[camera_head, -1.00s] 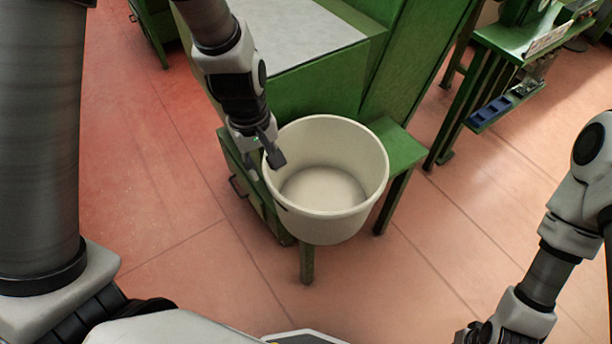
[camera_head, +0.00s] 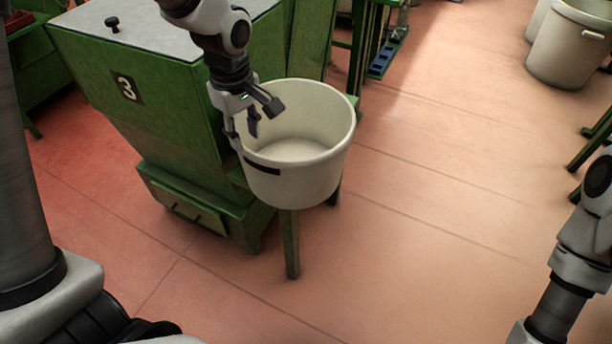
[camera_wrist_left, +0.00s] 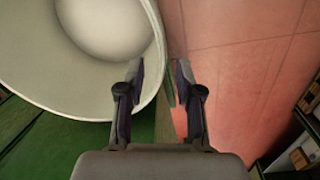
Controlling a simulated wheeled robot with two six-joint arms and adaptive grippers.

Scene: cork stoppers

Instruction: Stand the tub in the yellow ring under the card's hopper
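A cream tub (camera_head: 310,180) stands upright on a small green stand (camera_head: 290,245) in front of a green hopper (camera_head: 165,105) marked with a 3. A dark strip shows on the tub's near side. My left gripper (camera_head: 257,118) is at the tub's left rim. In the left wrist view the left gripper (camera_wrist_left: 158,78) is open, with one finger over the inside of the tub (camera_wrist_left: 50,85) and one outside; the rim runs between them with gaps. My right gripper is out of the picture; only its arm shows. No yellow ring or card is in view.
Other pale tubs (camera_head: 565,55) stand on the floor at the upper right. A green bench with a blue tray (camera_head: 384,60) stands behind. Green legs (camera_head: 590,145) show at the right edge. The floor (camera_head: 430,230) right of the stand is open.

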